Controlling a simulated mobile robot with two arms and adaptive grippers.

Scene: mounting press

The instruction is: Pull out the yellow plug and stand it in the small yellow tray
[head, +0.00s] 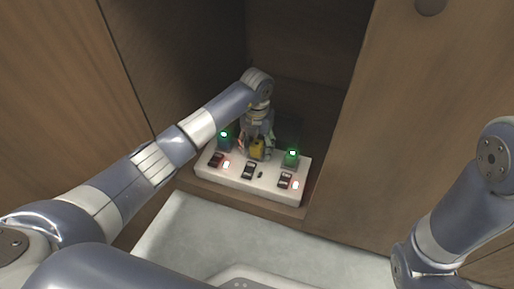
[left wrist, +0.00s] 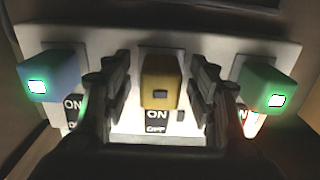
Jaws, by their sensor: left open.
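The yellow plug (head: 257,150) sits in the middle of a white panel (head: 232,181) inside a wooden recess. It also shows in the left wrist view (left wrist: 160,80), where the yellow plug is upright in its place. My left gripper (head: 257,143) is at the plug; in the wrist view the open fingers (left wrist: 162,90) stand on either side of it, with gaps visible. The small yellow tray is not in view. My right arm shows at the right edge of the head view, but its gripper does not show.
A blue plug (left wrist: 52,76) and a green plug (left wrist: 268,84), both with lit green lamps, flank the yellow one. A row of switches (head: 248,170) runs along the panel front; the outer two have red lights lit, the middle one is dark. Wooden walls (head: 180,80) enclose the recess.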

